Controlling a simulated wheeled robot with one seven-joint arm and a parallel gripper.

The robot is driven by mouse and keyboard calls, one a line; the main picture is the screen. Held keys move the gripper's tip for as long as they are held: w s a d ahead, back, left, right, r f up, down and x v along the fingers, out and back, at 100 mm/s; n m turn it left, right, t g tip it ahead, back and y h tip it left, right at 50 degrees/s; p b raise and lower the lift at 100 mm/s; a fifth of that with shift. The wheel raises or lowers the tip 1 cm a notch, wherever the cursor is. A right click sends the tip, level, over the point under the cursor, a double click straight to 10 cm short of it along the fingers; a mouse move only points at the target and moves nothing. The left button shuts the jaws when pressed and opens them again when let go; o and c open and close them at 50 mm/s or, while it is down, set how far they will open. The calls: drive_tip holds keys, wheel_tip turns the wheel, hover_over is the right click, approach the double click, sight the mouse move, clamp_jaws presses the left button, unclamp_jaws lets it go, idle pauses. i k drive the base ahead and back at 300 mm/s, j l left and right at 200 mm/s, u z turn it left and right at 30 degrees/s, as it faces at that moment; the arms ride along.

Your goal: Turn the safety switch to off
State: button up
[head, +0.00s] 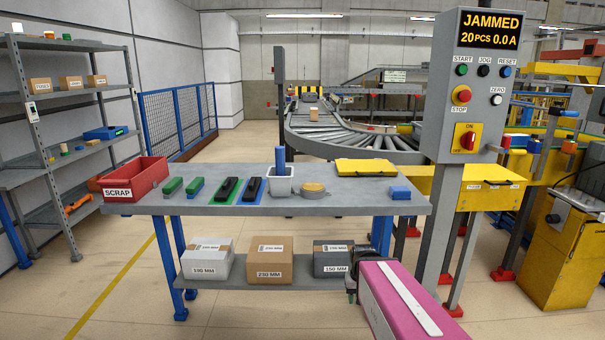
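The safety switch (468,139) is a red rotary handle on a yellow plate, low on the front of the grey control box (490,85) at the right. The handle looks upright, below the word ON. Its other markings are too small to read. At the bottom right, a pink arm part with a white stripe, which looks like mine, ends in a dark piece that may be my gripper (367,264). It is in front of the workbench, below and left of the switch, well apart from it. Its fingers cannot be made out.
The box's display (488,29) reads JAMMED, 20PCS, 0.0 A. Several buttons and a red stop knob (462,95) sit above the switch. A grey post (440,215) carries the box. The workbench (225,203) holds a red scrap bin (135,179) and tools. Floor at left is clear.

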sight(468, 140)
drive_tip(key=l, duration=0.9)
drive_tip(key=i+l, duration=0.1)
drive_tip(key=l, duration=0.85)
drive_tip(key=z, duration=0.35)
drive_tip(key=k+j+z, duration=0.1)
drive_tip(key=j+z, duration=0.15)
drive_tip(key=k+j+z, duration=0.25)
drive_tip(key=j, duration=0.15)
drive_tip(key=k+j+z, duration=0.1)
drive_tip(key=j+z, duration=0.15)
drive_tip(key=j, duration=0.1)
